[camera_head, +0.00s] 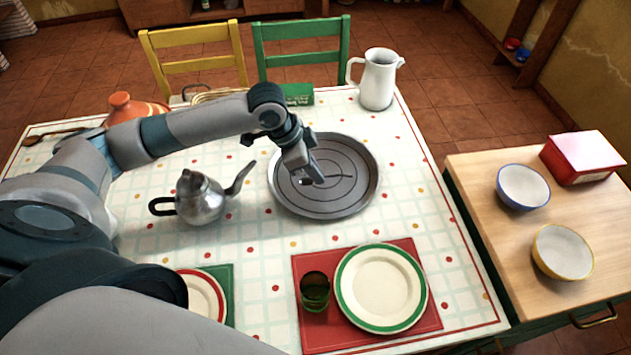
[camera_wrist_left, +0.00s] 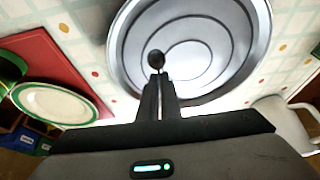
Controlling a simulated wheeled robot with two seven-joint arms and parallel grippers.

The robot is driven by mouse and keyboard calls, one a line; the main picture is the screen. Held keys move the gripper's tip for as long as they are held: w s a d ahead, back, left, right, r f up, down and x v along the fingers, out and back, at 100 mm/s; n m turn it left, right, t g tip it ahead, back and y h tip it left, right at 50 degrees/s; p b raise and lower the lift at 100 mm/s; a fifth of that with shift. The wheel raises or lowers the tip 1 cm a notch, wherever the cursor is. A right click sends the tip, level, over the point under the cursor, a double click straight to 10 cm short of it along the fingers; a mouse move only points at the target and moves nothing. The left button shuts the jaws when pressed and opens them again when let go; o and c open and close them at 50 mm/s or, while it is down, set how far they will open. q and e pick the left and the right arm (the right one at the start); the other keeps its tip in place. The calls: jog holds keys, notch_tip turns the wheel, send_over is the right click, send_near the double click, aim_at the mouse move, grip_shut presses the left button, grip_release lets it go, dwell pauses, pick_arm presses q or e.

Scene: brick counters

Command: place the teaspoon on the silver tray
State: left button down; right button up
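The round silver tray (camera_head: 288,203) lies on the patterned tablecloth; it fills the top of the left wrist view (camera_wrist_left: 243,62). My left gripper (camera_head: 314,177) is over the tray in the head view. In the left wrist view its fingers (camera_wrist_left: 157,76) are close together, with a small dark rounded end (camera_wrist_left: 155,57) at their tips. It looks like part of the teaspoon held between them. A thin dark shape (camera_head: 343,177) beside the fingertips in the head view seems to be the same spoon. I cannot tell whether it touches the tray. My right gripper is not in view.
A metal teapot (camera_head: 200,198) stands left of the tray, a white pitcher (camera_head: 378,80) behind it. A green-rimmed plate (camera_head: 381,287) and dark green glass (camera_head: 315,291) are in front. A wooden side table (camera_head: 485,175) with bowls stands right.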

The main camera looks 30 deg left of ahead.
pick_arm(q)
jog(key=shift+f, duration=0.3)
notch_tip(320, 180, down, 3)
jog(key=shift+f+p, duration=0.15)
jog(key=shift+p, duration=0.25)
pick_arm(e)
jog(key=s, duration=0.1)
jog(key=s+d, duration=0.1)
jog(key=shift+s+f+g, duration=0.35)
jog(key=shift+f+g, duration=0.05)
pick_arm(q)
jog(key=shift+f, duration=0.1)
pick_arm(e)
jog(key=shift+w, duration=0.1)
pick_arm(q)
jog(key=c, duration=2)
grip_release()
